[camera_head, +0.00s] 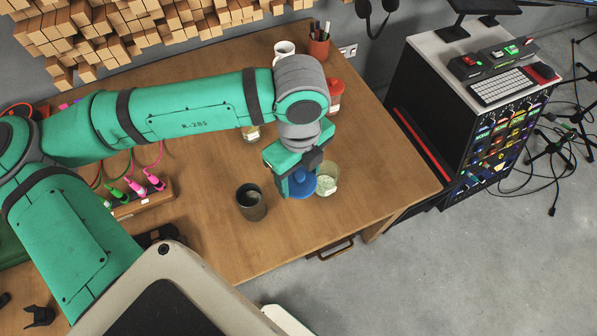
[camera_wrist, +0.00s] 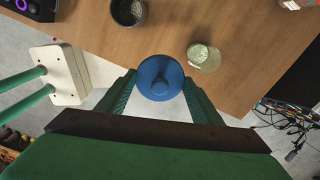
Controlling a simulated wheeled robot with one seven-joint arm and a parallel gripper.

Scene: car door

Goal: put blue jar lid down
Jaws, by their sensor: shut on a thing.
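The blue jar lid (camera_wrist: 160,78) is round with a knob in its middle. My gripper (camera_wrist: 158,92) is shut on it, one finger on each side, in the wrist view. In the head view the blue lid (camera_head: 301,184) shows under my gripper (camera_head: 298,183), close beside an open glass jar with pale green contents (camera_head: 327,181). That jar (camera_wrist: 204,57) stands apart from the lid in the wrist view, up and to the right. The lid appears held above the desk's front edge; its exact height cannot be told.
A dark cup (camera_head: 251,203) stands left of the lid on the wooden desk (camera_head: 385,165). A red-lidded jar (camera_head: 334,95), another jar (camera_head: 251,134), a white mug (camera_head: 284,53) and a pen holder (camera_head: 319,42) stand farther back. The desk's right front is bare.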

